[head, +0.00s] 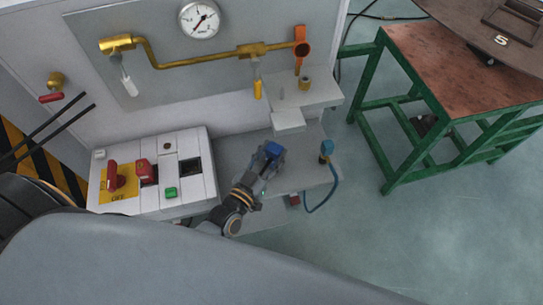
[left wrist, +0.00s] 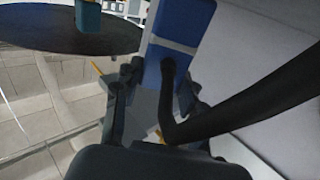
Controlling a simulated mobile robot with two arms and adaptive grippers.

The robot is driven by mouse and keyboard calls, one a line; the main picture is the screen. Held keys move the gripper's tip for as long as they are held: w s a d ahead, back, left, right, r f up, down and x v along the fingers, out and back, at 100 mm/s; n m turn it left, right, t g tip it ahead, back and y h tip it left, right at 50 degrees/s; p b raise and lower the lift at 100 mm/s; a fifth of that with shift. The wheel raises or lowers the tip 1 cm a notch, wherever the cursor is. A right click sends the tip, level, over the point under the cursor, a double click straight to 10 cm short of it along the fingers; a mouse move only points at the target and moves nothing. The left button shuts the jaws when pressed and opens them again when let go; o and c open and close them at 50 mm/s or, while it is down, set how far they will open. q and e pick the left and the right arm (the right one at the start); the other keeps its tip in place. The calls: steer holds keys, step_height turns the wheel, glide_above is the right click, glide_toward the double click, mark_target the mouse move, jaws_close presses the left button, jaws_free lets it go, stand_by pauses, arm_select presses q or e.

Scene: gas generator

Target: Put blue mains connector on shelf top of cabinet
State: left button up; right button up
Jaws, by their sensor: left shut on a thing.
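My left gripper (head: 266,164) is shut on the blue mains connector (head: 274,150), over the grey shelf (head: 317,174) on the front of the cabinet. The left wrist view shows the blue connector (left wrist: 186,38) between the fingers, with a light band across it. A thick black curved piece, possibly its cable, runs from it to the right. I cannot tell whether the connector touches the shelf. A small upper shelf (head: 322,92) and a light step (head: 288,121) are just beyond the gripper. My right gripper is not in view.
Another blue connector (head: 327,147) with a looping blue cable stands at the shelf's right end. A switch panel (head: 180,185) is left of the gripper. Brass piping (head: 200,60) and a gauge (head: 200,18) are on the wall. A green-framed table (head: 440,75) stands right, beyond clear floor.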

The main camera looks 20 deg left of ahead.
arm_select(q)
steer(key=shift+f, duration=0.6)
steer(key=o, duration=1.3)
steer(key=shift+f, duration=0.2)
steer(key=shift+s+r, duration=0.1)
steer(key=shift+r, duration=0.1)
steer(key=s, duration=0.4)
steer(key=s+a, duration=0.1)
steer(key=s, duration=0.2)
steer(key=s+a, duration=0.1)
steer(key=s, duration=0.3)
steer(key=shift+s+a, duration=0.15)
steer(key=shift+s, duration=0.15)
